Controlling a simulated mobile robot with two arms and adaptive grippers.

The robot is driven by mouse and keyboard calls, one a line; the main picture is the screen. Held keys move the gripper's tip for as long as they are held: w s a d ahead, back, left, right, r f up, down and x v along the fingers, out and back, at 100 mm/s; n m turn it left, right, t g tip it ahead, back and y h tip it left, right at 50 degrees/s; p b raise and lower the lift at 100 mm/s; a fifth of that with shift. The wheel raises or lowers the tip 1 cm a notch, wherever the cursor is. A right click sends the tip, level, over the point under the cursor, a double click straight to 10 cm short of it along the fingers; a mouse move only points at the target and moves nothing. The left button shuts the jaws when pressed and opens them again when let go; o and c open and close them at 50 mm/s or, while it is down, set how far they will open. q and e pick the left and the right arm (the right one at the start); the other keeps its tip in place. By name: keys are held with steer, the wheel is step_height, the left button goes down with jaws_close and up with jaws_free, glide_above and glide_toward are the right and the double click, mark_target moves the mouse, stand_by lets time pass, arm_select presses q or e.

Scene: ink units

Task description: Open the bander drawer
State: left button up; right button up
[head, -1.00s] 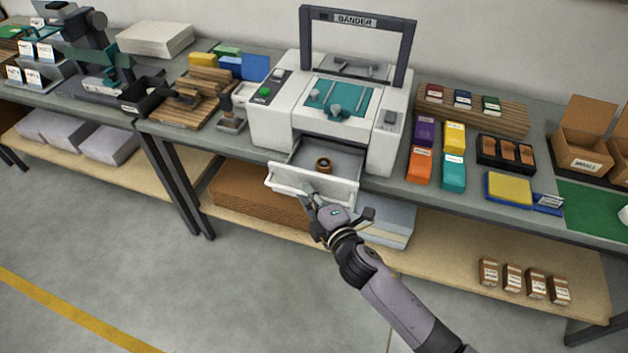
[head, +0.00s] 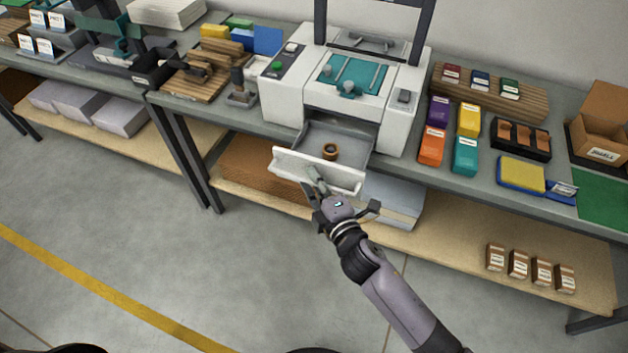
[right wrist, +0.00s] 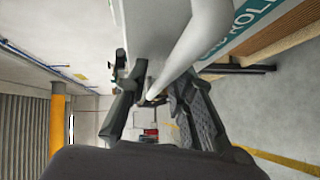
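The white bander (head: 283,99) stands on the bench near the middle of the head view. Its drawer (head: 350,138) is pulled out, with a grey interior and a small brown ring-shaped roll (head: 330,151) inside. My right gripper (head: 318,190) is at the white drawer front (head: 338,179), at its handle. In the right wrist view, the fingers of my right gripper (right wrist: 158,88) close in on both sides of the white handle bar (right wrist: 190,50). The fingers partly hide the bar's far end. My left gripper is not in view.
Coloured boxes (head: 466,156) and a black tray (head: 513,146) stand right of the bander. A lower shelf (head: 450,245) runs under the bench. The floor in front is clear.

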steer(key=shift+o, duration=0.5)
steer(key=v, duration=1.2)
steer(key=shift+f, duration=0.1)
steer(key=s+d+f+m+g+h, duration=0.2)
steer(key=d+f+m, duration=0.15)
steer(key=f, duration=0.65)
steer(key=s+d+f+m+g+h, duration=0.1)
steer(key=s+d+f+m+g, duration=0.2)
steer(key=f, duration=0.8)
steer(key=s+d+f+m+g+h, duration=0.1)
steer(key=d+f+m+h, duration=0.3)
steer(key=f, duration=0.6)
steer(key=s+d+f+m+g, duration=0.3)
steer(key=s+f, duration=0.6)
steer(key=s, duration=0.4)
steer(key=s+d+f+m+g, duration=0.4)
steer(key=s+f, duration=0.5)
steer(key=s, duration=0.5)
steer(key=d+m, duration=0.2)
steer(key=d, duration=0.1)
steer(key=shift+s+h, duration=0.2)
steer(key=shift+h, duration=0.1)
